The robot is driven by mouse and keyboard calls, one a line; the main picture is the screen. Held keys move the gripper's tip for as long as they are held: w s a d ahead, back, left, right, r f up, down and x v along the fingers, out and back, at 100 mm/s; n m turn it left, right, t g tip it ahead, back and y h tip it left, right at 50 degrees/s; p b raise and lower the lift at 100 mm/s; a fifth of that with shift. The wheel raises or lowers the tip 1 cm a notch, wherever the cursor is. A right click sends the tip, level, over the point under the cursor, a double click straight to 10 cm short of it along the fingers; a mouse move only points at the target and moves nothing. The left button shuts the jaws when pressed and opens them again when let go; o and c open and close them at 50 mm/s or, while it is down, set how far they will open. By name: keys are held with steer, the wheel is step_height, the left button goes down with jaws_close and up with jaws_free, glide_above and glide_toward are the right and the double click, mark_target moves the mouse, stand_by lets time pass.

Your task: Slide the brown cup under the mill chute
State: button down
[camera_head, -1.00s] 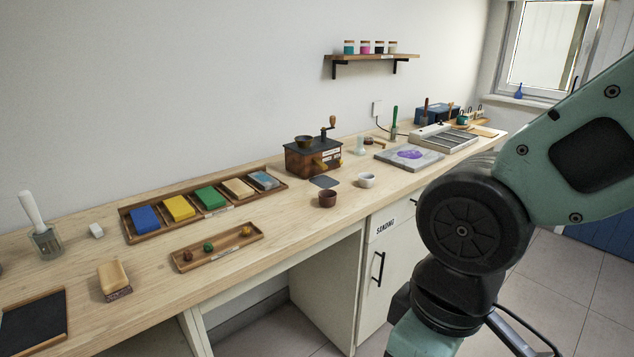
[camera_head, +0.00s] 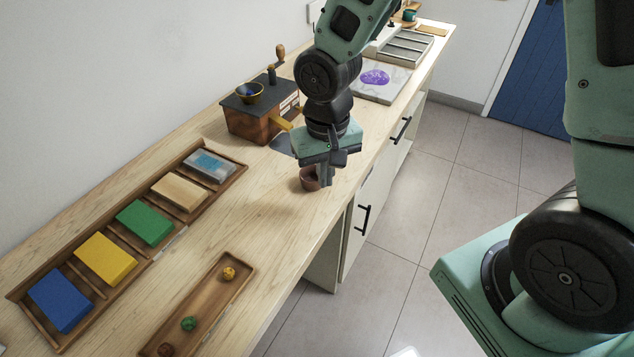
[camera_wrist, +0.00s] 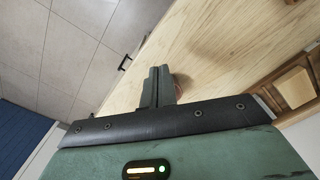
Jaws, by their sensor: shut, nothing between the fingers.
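The brown cup (camera_head: 309,180) stands upright near the front edge of the worktop in the head view. The mill (camera_head: 254,112) is a brown box with a dark top, a bowl and a crank. Its yellow chute (camera_head: 282,123) sticks out to the right, above a dark square pad (camera_head: 282,143). My gripper (camera_head: 326,180) points down right at the cup, its fingers shut and in front of the cup's right side. In the wrist view the shut fingers (camera_wrist: 159,88) hide most of the cup (camera_wrist: 178,86). Whether they touch it I cannot tell. The white cup is not visible.
A long wooden tray (camera_head: 150,260) with coloured blocks lies left of the mill. A smaller tray (camera_head: 212,300) with little balls lies at the front. A slab with a purple patch (camera_head: 375,78) lies behind my arm. Bare worktop lies left of the cup.

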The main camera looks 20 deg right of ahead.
mark_target(318, 197)
step_height(318, 197, down, 7)
steer(key=shift+s+f, duration=0.15)
steer(key=w+p, duration=0.1)
steer(key=w, duration=0.2)
steer(key=shift+d+f, duration=0.1)
steer(key=shift+f, duration=0.05)
steer(key=shift+w+f+p, duration=0.1)
steer(key=shift+w+p, duration=0.3)
steer(key=shift+w, duration=0.15)
